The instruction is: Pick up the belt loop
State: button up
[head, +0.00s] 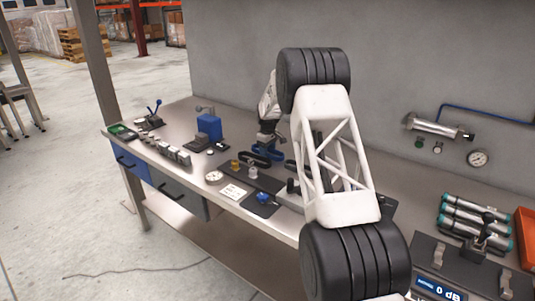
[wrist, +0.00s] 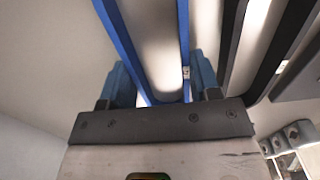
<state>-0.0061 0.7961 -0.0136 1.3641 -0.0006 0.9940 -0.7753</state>
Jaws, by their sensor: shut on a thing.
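My gripper (wrist: 162,82) has its two blue fingers on either side of a blue belt loop (wrist: 186,40), and it is shut on this loop. The loop's two long strands run away from the fingers toward the top of the wrist view. In the head view, my gripper (head: 268,141) points down at the bench, and the blue loop (head: 272,154) shows just under it. I cannot tell whether the loop touches the bench. A black belt loop (wrist: 231,45) lies to the right of the blue one in the wrist view. My arm hides part of this area in the head view.
The metal bench (head: 170,132) carries a blue device (head: 209,125), a row of grey blocks (head: 172,151), a round dial (head: 214,177) and a white card (head: 233,191). Teal-ended cylinders (head: 475,225) and an orange bin (head: 525,235) stand at the right. The wall rises behind.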

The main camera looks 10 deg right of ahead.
jog(key=shift+r, duration=0.2)
jog(key=shift+c, duration=0.4)
jog(key=shift+r, duration=1.45)
jog(key=shift+s+r, duration=0.15)
jog(key=s, duration=0.5)
jog(key=s+r, duration=0.1)
jog(key=s, duration=0.9)
jog(key=shift+s+r, duration=0.25)
jog(key=shift+s, duration=0.1)
jog(key=a+r, duration=0.6)
jog(key=a, duration=0.6)
jog(key=shift+w+r, duration=0.3)
jog(key=shift+r, duration=0.05)
jog(key=shift+f, duration=0.1)
